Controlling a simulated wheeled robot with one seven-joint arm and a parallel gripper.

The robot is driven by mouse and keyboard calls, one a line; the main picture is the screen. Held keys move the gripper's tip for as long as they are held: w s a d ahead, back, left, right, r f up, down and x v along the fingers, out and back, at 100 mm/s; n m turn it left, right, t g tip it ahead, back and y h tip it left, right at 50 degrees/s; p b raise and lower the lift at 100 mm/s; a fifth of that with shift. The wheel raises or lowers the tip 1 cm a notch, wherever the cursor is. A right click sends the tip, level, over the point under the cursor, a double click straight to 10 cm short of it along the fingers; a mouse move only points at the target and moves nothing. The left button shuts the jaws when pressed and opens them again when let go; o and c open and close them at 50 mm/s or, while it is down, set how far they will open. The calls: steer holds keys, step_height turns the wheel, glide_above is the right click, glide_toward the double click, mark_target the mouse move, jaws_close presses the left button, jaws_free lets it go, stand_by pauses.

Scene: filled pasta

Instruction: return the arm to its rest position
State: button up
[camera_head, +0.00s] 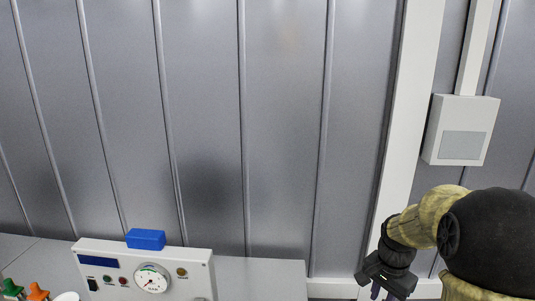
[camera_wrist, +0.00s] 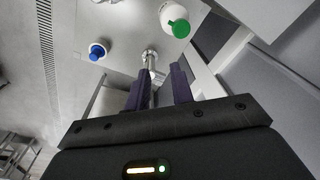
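My arm is at the lower right of the head view, folded close to my body. My gripper (camera_head: 385,291) hangs at its end, partly cut off by the bottom edge of that view. In the wrist view my gripper (camera_wrist: 163,82) shows two dark fingers standing apart, with no held object visible between them. A metal fitting (camera_wrist: 149,58) shows beyond the fingertips; I cannot tell its distance.
A white control box (camera_head: 182,258) with a gauge and a blue block (camera_head: 146,239) on top stands lower left. Orange (camera_head: 37,291) and green (camera_head: 11,287) items sit beside it. The wrist view shows a green-capped white object (camera_wrist: 175,20) and a blue-and-white one (camera_wrist: 97,51).

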steer(key=s+a+f+n+t, duration=0.1)
steer(key=s+a+f+n, duration=0.2)
steer(key=s+a+n, duration=0.7)
steer(key=shift+s+a+f+n+t+b, duration=0.2)
steer(key=shift+s+a+n+t+b, duration=0.15)
steer(key=shift+s+a, duration=0.55)
steer(key=shift+s+d, duration=0.1)
steer(key=shift+d, duration=0.05)
